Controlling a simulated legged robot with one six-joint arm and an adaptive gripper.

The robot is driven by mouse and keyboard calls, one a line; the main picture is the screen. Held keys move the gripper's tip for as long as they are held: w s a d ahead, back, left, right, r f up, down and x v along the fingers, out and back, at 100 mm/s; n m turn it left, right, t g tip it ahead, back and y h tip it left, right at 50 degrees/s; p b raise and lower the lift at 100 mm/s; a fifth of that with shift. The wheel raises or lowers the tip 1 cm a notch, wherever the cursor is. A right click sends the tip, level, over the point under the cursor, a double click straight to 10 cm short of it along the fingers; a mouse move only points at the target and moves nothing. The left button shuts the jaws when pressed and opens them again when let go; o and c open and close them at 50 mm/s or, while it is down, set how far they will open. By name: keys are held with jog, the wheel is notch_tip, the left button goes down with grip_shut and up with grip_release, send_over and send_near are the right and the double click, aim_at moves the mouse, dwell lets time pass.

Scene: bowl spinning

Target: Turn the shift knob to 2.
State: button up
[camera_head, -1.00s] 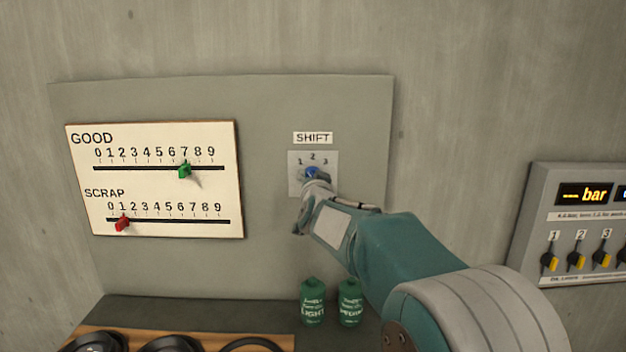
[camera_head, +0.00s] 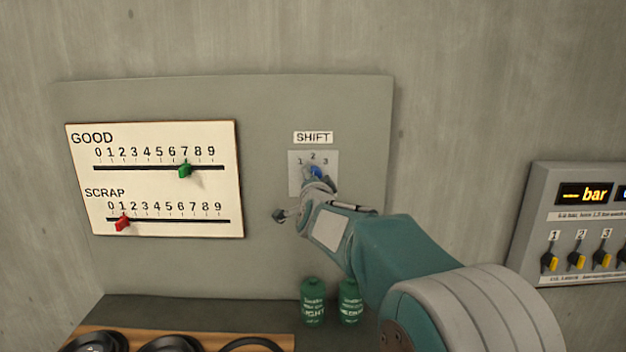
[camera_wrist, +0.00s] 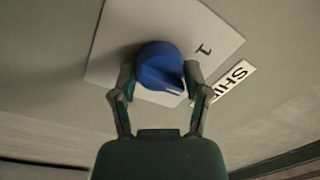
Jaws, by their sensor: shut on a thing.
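The blue shift knob (camera_head: 316,173) sits on a light square plate (camera_head: 295,160) marked 1, 2 and 3, under the SHIFT label (camera_head: 313,138). In the wrist view the knob (camera_wrist: 158,62) is between the two fingers of my gripper (camera_wrist: 159,76), which is shut on it. A pale mark on the knob's ridge points to the lower right of that view. The 1 shows on the plate there; the 2 and 3 are not visible in it. In the head view my gripper (camera_head: 318,181) hides the lower part of the knob, so its exact setting is hard to read.
Left of the knob is a counter board (camera_head: 152,190) with a green slider (camera_head: 184,170) at 7 and a red slider (camera_head: 122,223) near 1. Two green bottles (camera_head: 313,303) stand below my arm. A switch box (camera_head: 580,225) is at the right.

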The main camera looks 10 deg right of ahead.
jog(key=shift+f, duration=0.2)
jog(key=o, duration=1.1)
jog(key=shift+w, duration=0.1)
jog(key=shift+o, duration=0.2)
jog(key=shift+r, duration=0.1)
jog(key=shift+s, duration=0.3)
jog(key=s+a, duration=0.1)
jog(key=s, duration=1)
jog(key=shift+s+a+f, duration=0.15)
jog(key=shift+a+f, duration=0.25)
jog(key=shift+f, duration=0.05)
